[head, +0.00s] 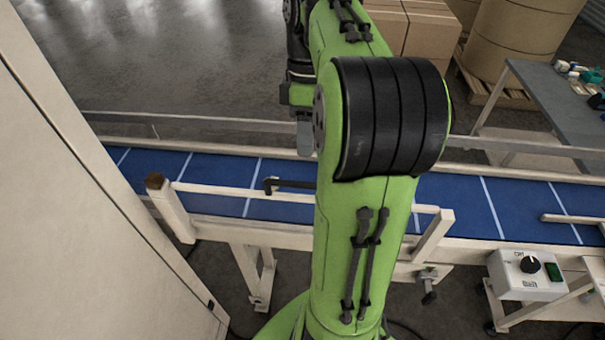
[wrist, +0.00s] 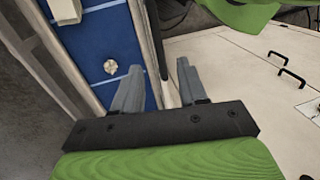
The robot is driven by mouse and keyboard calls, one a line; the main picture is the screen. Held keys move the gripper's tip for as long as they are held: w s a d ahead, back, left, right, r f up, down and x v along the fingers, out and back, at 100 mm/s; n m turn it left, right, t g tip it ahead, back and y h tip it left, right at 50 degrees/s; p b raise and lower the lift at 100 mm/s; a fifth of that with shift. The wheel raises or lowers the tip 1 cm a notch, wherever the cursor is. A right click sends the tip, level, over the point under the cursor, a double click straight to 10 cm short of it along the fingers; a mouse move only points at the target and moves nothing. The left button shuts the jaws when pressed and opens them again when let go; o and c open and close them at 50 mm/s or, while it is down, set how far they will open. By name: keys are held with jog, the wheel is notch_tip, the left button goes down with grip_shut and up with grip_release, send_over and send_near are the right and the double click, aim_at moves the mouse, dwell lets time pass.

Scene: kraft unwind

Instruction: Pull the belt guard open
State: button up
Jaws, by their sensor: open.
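The belt guard (head: 250,193) is a pale rail with end arms along the near side of the blue conveyor belt (head: 225,172). A dark bar-like handle (head: 292,184) shows beside its rail, partly hidden by my green arm. My gripper (head: 304,135) is over the belt, with one grey finger showing past the arm. In the wrist view my gripper (wrist: 156,82) is open and empty. A pale rail (wrist: 147,45) runs in the gap between the fingers in the picture; I cannot tell how far below them it is.
A small pale round thing (wrist: 110,66) lies on the belt. A control box (head: 525,274) with a black knob is at the right. A tall pale panel (head: 80,200) stands at the left. Cartons (head: 415,28) and a grey table (head: 560,105) are beyond the belt.

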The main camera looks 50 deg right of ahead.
aim_at(305, 183)
jog(key=f+b, duration=0.1)
jog(key=f, duration=0.2)
jog(key=a+f, duration=0.1)
jog(key=f, duration=0.2)
jog(key=s+f+b, duration=0.1)
jog(key=f, duration=0.2)
jog(key=shift+a+f+b, duration=0.15)
jog(key=shift+f+b, duration=0.05)
jog(key=shift+b, duration=0.1)
jog(key=shift+w+f, duration=0.2)
jog(key=shift+c, duration=0.3)
jog(key=shift+r, duration=0.1)
grip_shut()
